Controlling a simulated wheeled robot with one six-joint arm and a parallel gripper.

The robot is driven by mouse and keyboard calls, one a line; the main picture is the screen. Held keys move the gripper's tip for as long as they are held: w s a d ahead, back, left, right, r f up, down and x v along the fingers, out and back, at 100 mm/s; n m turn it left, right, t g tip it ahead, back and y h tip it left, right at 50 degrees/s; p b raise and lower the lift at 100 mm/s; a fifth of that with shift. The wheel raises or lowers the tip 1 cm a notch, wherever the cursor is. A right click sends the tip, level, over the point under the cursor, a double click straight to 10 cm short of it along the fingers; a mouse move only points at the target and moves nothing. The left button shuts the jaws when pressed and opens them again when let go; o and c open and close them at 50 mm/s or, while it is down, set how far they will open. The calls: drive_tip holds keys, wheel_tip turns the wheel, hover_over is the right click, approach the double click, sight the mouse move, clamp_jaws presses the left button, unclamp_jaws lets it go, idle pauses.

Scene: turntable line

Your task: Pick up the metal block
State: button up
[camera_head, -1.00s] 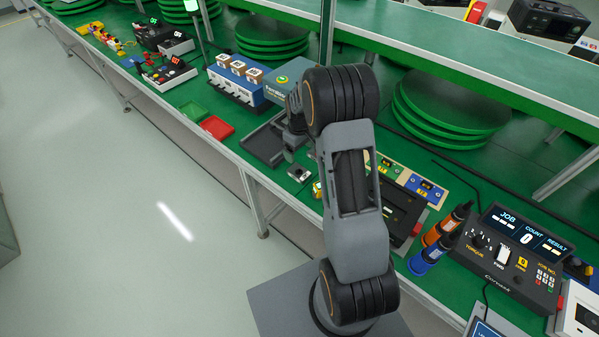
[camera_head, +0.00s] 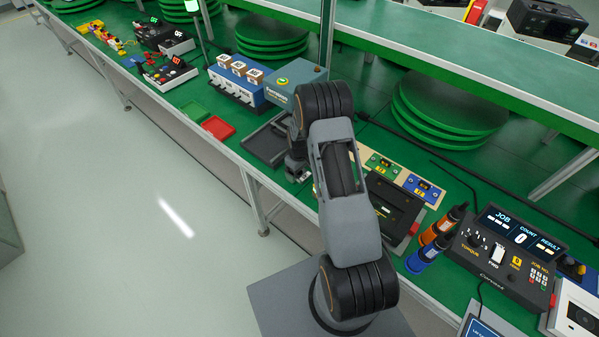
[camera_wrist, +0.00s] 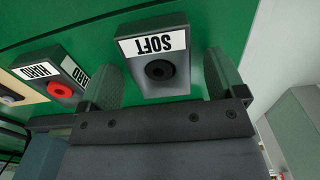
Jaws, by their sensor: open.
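The metal block (camera_wrist: 160,86) is grey, with a black round centre and a white label reading SOFT. It sits on the green bench top. In the wrist view my gripper (camera_wrist: 164,72) is open, with one finger on each side of the block. A strip of green shows between the block and each finger, so they look apart. In the head view my arm hides most of the gripper (camera_head: 297,163), and only a small part of the block (camera_head: 303,177) shows.
A grey block with a red centre and HARD labels (camera_wrist: 40,66) stands to the left in the wrist view. A dark tray (camera_head: 262,146) and a red tray (camera_head: 217,127) lie to the left in the head view. The bench's front edge is close.

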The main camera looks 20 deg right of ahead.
drive_tip(key=shift+f, duration=0.15)
drive_tip(key=c, duration=1.1)
